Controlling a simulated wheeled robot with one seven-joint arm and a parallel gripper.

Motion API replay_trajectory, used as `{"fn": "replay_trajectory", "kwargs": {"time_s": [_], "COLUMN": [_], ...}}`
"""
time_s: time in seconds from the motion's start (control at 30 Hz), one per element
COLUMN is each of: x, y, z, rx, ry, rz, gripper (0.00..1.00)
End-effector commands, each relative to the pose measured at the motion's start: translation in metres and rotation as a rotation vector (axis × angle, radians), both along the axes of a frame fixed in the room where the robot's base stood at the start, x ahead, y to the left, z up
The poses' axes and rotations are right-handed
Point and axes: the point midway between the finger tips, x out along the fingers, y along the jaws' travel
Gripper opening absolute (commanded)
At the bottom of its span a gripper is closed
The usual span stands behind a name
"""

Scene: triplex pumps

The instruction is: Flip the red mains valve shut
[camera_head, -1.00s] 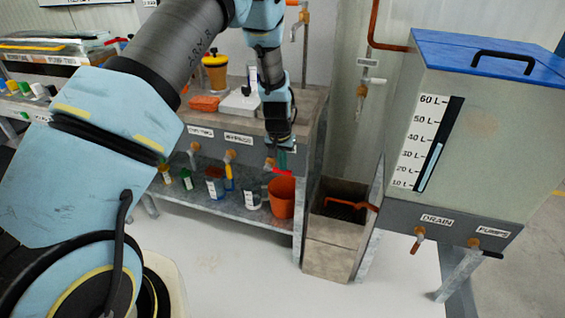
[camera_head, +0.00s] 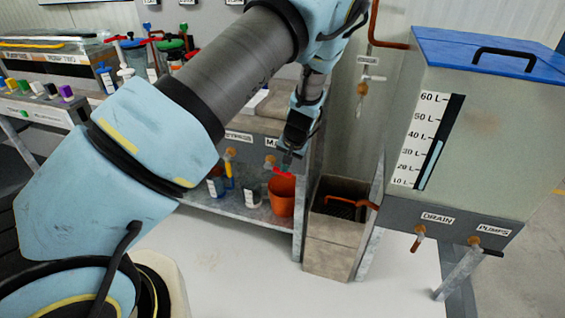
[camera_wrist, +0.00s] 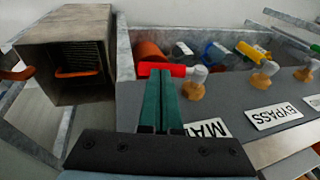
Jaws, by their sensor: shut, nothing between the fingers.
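The red mains valve handle (camera_wrist: 162,69) lies crosswise in the wrist view, joined to a pale stem above a brass fitting (camera_wrist: 193,90). The "MA..." label (camera_wrist: 207,129) beside it is partly hidden by my gripper. My gripper (camera_wrist: 159,82) is shut and empty, its green fingertips at the red handle, apparently touching or very close to it. In the head view the red handle (camera_head: 284,171) shows just below my gripper (camera_head: 291,160), above the orange bucket. Whether the fingers press on the handle cannot be told.
The bypass valve (camera_wrist: 262,80) is beside the mains valve. An orange bucket (camera_head: 282,197) stands on the shelf below.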

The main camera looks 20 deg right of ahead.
Motion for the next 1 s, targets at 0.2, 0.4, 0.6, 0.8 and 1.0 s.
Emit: {"fn": "replay_trajectory", "kwargs": {"time_s": [0.2,0.4,0.6,0.8,1.0], "x": [-0.004,-0.005,-0.003,0.000,0.004], "y": [-0.004,-0.005,-0.003,0.000,0.004], "z": [-0.016,-0.032,-0.047,-0.060,-0.072], "rx": [0.126,0.260,0.397,0.536,0.673], "ry": [-0.117,-0.242,-0.372,-0.502,-0.629], "rz": [-0.008,-0.008,-0.004,-0.003,-0.001], "gripper": [0.00,0.00,0.00,0.00,0.00]}}
